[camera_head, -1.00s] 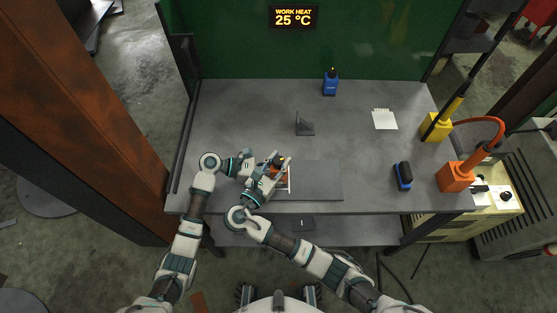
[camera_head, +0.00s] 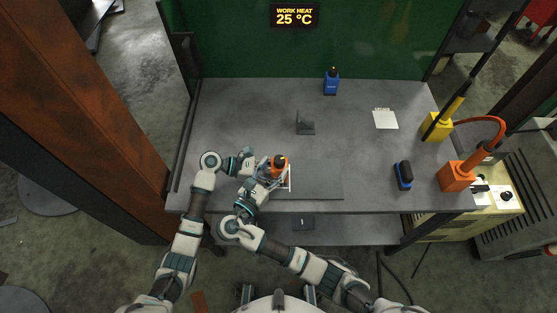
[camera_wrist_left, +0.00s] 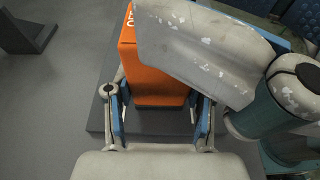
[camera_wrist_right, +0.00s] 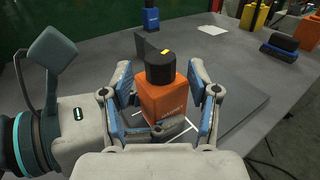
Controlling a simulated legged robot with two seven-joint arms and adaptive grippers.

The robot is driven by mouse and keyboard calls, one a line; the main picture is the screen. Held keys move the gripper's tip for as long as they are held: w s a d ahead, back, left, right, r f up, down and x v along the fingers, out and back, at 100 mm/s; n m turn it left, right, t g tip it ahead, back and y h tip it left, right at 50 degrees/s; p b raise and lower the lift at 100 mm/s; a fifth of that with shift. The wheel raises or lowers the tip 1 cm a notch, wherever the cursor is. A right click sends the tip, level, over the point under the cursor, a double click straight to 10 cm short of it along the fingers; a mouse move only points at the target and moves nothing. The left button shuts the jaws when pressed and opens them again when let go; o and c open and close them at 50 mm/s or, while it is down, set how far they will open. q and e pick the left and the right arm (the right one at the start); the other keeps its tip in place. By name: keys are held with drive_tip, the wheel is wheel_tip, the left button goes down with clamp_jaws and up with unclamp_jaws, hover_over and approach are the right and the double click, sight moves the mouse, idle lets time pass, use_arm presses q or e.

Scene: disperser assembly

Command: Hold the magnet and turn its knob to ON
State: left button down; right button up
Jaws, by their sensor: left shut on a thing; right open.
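The magnet is an orange block (camera_wrist_right: 163,105) with a round black knob (camera_wrist_right: 160,68) on top that bears a yellow mark. It stands upright at the left end of a dark plate on the table, and also shows in the head view (camera_head: 278,167). My left gripper (camera_wrist_left: 158,112) is shut on the orange body, a finger on each side. My right gripper (camera_wrist_right: 160,90) is open, its fingers spread on either side of the magnet and apart from the knob. In the left wrist view, a pale part of my right arm hides the block's upper right.
The dark plate (camera_head: 318,180) has bare room right of the magnet. A grey bracket (camera_head: 305,124) stands behind it. A blue bottle-like item (camera_head: 331,83), a blue-black block (camera_head: 403,175), and yellow (camera_head: 436,126) and orange (camera_head: 456,177) tools stand farther off.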

drive_tip(key=v, duration=0.8)
drive_tip(key=shift+s+a, duration=0.15)
drive_tip(key=shift+s, duration=0.05)
drive_tip(key=shift+f, duration=0.1)
